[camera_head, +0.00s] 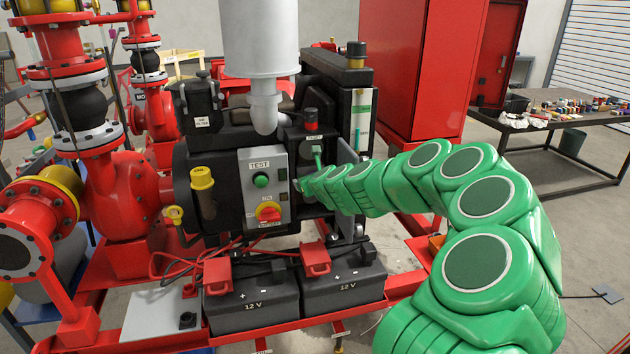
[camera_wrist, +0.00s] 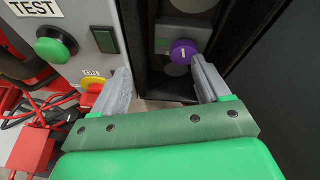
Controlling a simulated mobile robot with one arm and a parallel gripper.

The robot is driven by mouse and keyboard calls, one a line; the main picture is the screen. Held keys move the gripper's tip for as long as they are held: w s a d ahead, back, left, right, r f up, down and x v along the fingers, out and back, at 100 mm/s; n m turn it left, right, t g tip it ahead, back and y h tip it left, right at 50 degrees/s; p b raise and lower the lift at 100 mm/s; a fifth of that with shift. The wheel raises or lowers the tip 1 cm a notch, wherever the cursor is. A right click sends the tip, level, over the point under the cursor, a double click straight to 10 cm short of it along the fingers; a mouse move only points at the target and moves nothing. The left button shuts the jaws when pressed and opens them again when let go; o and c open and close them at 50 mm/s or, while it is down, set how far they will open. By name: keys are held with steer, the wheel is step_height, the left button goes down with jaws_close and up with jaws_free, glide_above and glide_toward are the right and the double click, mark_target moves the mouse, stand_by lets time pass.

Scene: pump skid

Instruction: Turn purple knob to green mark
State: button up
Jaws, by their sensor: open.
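The purple knob (camera_wrist: 184,52) shows in the wrist view, on a grey panel set back in a dark recess. A pale pointer line on its face stands roughly upright. A small green mark (camera_wrist: 162,43) lies on the panel just left of the knob. My gripper (camera_wrist: 161,66) is open, its two grey fingers spread below and in front of the knob. The right finger is closer to the knob; neither is seen touching it. In the head view my gripper (camera_head: 299,185) reaches beside the control panel, and the knob is hidden there.
Left of the recess is the TEST panel (camera_head: 264,190) with a green button (camera_wrist: 52,50) and a red-and-yellow rotary switch (camera_head: 269,211). Dark walls flank the recess closely. Two 12 V batteries (camera_head: 345,290) with red cables sit below. A red cabinet (camera_head: 420,70) stands behind.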

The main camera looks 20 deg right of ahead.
steer(key=w+d+f+m+h, duration=0.1)
steer(key=w+d+f+m, duration=0.1)
steer(key=w+f, duration=0.3)
steer(key=shift+w+d+h, duration=0.3)
steer(key=shift+w+d, duration=0.55)
steer(key=shift+w, duration=0.7)
steer(key=c, duration=1)
steer(key=shift+c, duration=0.2)
